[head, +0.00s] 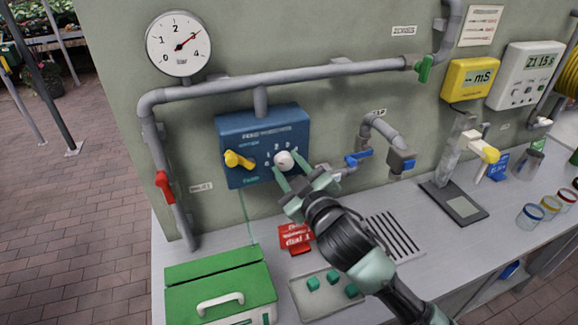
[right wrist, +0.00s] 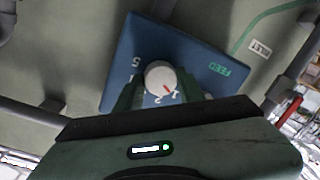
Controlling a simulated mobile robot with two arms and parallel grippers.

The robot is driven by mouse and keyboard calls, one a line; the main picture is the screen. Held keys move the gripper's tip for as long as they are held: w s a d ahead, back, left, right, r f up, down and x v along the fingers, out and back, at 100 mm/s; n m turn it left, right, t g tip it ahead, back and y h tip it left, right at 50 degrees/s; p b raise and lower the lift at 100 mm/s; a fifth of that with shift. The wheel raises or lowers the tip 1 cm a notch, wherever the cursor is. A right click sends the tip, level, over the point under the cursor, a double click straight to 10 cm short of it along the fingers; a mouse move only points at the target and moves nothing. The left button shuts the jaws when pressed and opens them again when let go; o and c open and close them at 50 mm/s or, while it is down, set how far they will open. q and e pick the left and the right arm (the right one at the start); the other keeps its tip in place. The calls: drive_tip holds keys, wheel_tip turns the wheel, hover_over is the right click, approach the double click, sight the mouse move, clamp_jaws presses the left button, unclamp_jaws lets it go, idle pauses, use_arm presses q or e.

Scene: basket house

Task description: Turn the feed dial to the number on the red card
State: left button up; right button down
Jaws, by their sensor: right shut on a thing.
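The feed dial is a pale round knob (head: 284,160) on a blue panel box (head: 237,136) on the wall. My right gripper (head: 288,163) is shut on this knob, one finger at each side. In the right wrist view the knob (right wrist: 158,75) sits between the fingers and carries a red pointer mark, slanting to the lower right toward small numerals partly hidden by the gripper. The word FEED shows on the panel (right wrist: 190,60). The red card (head: 296,238) stands on the bench below; its blurred print seems to read "dial 1". My left gripper is not in view.
A yellow lever (head: 238,160) is left of the knob on the same box. A grey pipe (head: 290,77) runs above it. Below are a green box (head: 215,272) and a grey tray (head: 312,303) with green cubes. A blue valve (head: 358,157) is to the right.

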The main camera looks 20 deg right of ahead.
drive_tip(key=c, duration=0.9)
unclamp_jaws()
drive_tip(key=shift+s, duration=0.1)
drive_tip(key=s, duration=0.2)
drive_tip(key=s+b, duration=0.1)
drive_tip(key=s, duration=0.2)
drive_tip(key=s+b, duration=0.1)
drive_tip(key=s, duration=0.1)
drive_tip(key=shift+s+d+r, duration=0.25)
drive_tip(key=shift+s+d, duration=0.1)
drive_tip(key=shift+d, duration=0.05)
